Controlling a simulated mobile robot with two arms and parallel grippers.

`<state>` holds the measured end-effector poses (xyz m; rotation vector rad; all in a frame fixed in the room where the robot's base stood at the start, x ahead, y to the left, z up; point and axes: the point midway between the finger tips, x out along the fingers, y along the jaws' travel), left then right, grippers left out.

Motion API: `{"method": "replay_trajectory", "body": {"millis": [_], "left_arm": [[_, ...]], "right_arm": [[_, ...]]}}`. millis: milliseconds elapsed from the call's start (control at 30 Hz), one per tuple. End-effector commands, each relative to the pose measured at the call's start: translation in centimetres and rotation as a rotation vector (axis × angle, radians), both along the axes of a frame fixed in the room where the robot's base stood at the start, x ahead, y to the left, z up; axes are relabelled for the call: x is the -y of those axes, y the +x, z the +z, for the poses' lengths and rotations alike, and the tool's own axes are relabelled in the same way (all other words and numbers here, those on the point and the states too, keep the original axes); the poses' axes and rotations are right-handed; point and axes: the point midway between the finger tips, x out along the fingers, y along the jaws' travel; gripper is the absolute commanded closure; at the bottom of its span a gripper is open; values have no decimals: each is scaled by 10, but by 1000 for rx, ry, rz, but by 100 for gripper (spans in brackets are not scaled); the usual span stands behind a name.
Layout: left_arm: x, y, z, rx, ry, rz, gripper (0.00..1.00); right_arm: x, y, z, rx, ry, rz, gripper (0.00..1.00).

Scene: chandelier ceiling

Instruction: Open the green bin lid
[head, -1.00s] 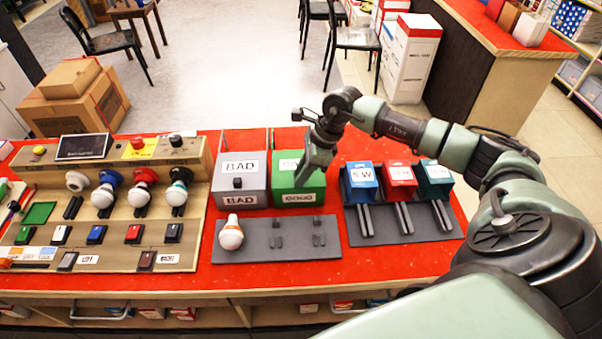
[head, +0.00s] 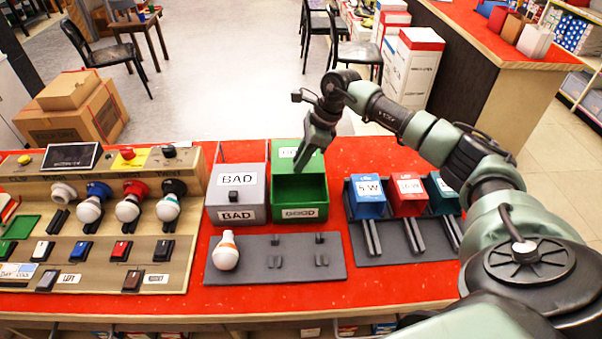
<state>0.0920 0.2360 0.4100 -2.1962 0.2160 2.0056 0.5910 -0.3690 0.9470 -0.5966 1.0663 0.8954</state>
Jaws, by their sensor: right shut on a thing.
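The green bin (head: 300,214), labelled GOOD on its front, stands on the red counter to the right of the grey BAD bin (head: 238,214). Its green lid (head: 285,153) is tilted up at the back, and the bin's inside shows empty. My right gripper (head: 301,167) reaches down over the bin from the upper right. It is shut at the raised lid; the lid's knob is hidden behind its fingers. The grey bin's lid is closed, with a black knob on it. My left gripper is not in view.
A light bulb (head: 225,252) lies on a dark grey tray (head: 275,270) in front of the bins. Blue (head: 368,197), red (head: 406,196) and teal boxes stand to the right. A wooden test panel (head: 100,262) with several bulbs fills the left.

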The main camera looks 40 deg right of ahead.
Motion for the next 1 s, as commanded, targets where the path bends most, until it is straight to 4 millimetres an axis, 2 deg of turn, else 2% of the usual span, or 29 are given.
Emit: {"method": "replay_trajectory", "body": {"millis": [233, 267, 333, 733, 1000], "left_arm": [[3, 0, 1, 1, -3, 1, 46], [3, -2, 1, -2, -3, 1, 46], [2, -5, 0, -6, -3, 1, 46], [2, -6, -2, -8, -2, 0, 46], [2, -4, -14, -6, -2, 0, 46]], "right_arm": [[-1, -1, -2, -6, 1, 2, 100], [-1, -1, -2, -6, 1, 2, 78], [-1, -1, -2, -5, 1, 2, 58], [1, -2, 2, -5, 0, 1, 58], [16, -10, 42, -3, -1, 0, 58]]}}
